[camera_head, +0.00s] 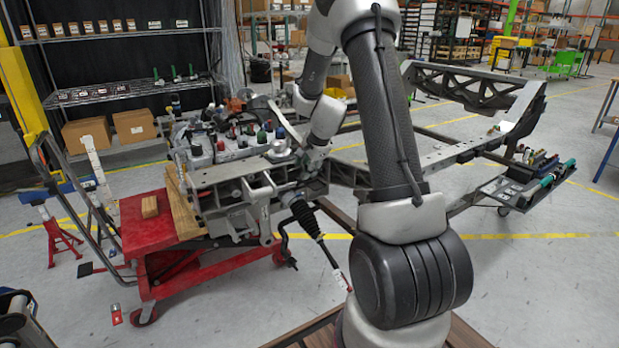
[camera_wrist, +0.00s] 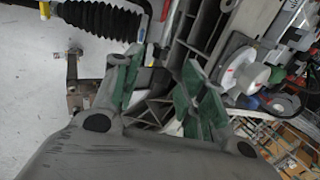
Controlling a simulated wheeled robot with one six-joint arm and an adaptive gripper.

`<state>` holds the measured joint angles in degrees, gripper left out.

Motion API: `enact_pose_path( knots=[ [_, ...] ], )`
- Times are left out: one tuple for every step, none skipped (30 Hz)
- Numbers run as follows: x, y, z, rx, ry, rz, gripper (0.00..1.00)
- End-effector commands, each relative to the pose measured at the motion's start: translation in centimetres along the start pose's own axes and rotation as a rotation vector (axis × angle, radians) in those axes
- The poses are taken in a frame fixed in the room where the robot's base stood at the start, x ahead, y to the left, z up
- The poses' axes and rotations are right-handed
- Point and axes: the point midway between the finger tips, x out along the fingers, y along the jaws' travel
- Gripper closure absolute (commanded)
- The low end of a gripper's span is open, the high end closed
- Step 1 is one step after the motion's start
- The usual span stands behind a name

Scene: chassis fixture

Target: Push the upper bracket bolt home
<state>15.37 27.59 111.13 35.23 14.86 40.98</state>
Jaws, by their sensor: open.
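My gripper (camera_wrist: 163,82) shows in the wrist view as two grey fingers with green pads, spread apart with nothing seen held between them. Grey ribbed metalwork of the chassis lies beyond and between the fingertips; I cannot tell whether they touch it. In the head view the gripper end is small and mostly lost against the chassis front assembly (camera_head: 235,205), beside its right part. I cannot make out the upper bracket bolt in either view. The chassis frame (camera_head: 440,156) extends back and right behind my arm.
A red lift cart (camera_head: 150,232) with wooden blocks (camera_head: 149,207) stands under the left end of the assembly. A black ribbed boot (camera_wrist: 105,18) and shaft lie close to the fingers. A pale round cap (camera_wrist: 246,72) is right of them. A tool tray (camera_head: 497,188) sits right.

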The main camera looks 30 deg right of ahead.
Motion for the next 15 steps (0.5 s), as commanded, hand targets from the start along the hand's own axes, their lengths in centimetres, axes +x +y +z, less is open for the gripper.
enact_pose_path(
  knots=[
    [0.8, 0.1, 0.0, -0.001, -0.001, 0.003, 0.58],
    [1.3, 0.1, 0.0, -0.001, -0.001, 0.004, 0.58],
    [2.0, 0.1, 0.0, -0.001, -0.001, 0.003, 0.58],
    [2.5, 0.1, 0.0, -0.002, -0.001, 0.004, 0.58],
    [3.0, 0.2, 0.0, -0.002, -0.001, 0.005, 0.58],
    [3.7, 0.1, 0.0, -0.003, -0.002, 0.004, 0.58],
    [4.2, 0.2, 0.0, -0.003, -0.002, 0.005, 0.58],
    [4.7, 0.2, 0.1, -0.003, -0.002, 0.005, 0.58],
    [5.3, 0.2, 0.1, -0.004, -0.002, 0.004, 0.58],
    [5.6, 0.1, 0.0, -0.004, -0.001, 0.004, 0.58],
    [5.9, 0.1, 0.0, -0.004, -0.001, 0.003, 0.58],
    [6.3, 0.1, 0.0, -0.004, -0.001, 0.003, 0.58],
    [6.5, 0.1, 0.1, -0.005, -0.001, 0.004, 0.58],
    [6.7, 0.1, 0.1, -0.005, -0.001, 0.003, 0.58],
    [6.8, 0.1, 0.1, -0.006, -0.001, 0.003, 0.58]
  ],
)
